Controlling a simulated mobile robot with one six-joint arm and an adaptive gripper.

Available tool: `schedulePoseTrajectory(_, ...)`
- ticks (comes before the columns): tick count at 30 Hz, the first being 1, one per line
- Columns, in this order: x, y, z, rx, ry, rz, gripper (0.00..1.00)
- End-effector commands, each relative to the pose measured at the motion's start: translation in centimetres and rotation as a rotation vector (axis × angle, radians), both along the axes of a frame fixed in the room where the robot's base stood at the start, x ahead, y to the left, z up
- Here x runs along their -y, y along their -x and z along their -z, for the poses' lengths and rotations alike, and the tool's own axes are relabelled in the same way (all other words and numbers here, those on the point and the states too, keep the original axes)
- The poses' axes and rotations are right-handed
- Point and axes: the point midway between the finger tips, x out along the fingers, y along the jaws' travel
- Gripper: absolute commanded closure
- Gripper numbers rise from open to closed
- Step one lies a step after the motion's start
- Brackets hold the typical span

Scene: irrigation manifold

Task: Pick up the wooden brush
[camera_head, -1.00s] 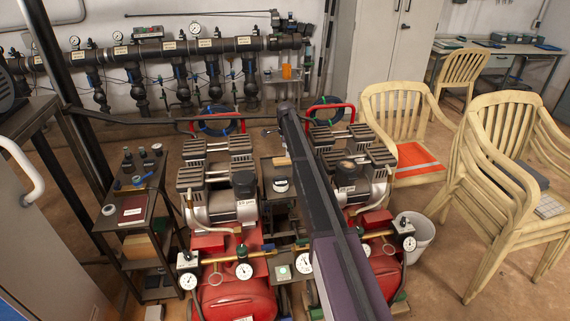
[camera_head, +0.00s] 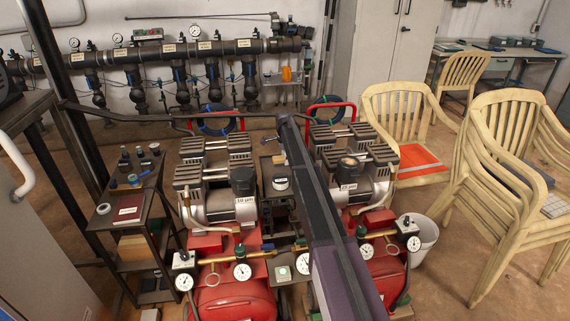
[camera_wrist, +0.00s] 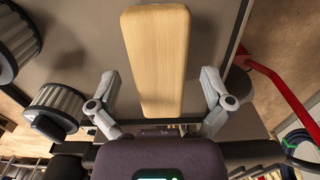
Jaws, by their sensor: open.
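The wooden brush (camera_wrist: 157,45) fills the upper middle of the wrist view as a pale wooden block, wide at the top and narrower towards me. No bristles show. My gripper (camera_wrist: 160,82) is open, with one finger on each side of the brush's narrow end and a gap on both sides. In the head view my arm runs between the two red compressors, and my gripper is hidden there.
Left compressor (camera_head: 232,298) and right compressor (camera_head: 384,268) stand close on either side of my arm. A small jar (camera_head: 280,184) is beside the arm. A dark shelf rack (camera_head: 134,190) stands left and stacked chairs (camera_head: 505,170) right.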

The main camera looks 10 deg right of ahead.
Motion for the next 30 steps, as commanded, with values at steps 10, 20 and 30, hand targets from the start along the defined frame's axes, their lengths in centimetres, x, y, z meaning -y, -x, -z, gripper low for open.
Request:
schedulePoseTrajectory(10, 0.01, -0.01, -0.04, 0.000, 0.000, 0.000, 0.00)
schedulePoseTrajectory(20, 0.00, -0.01, -0.04, 0.000, 0.000, 0.000, 0.51)
schedulePoseTrajectory(30, 0.00, -0.01, -0.03, 0.000, 0.000, 0.000, 0.91)
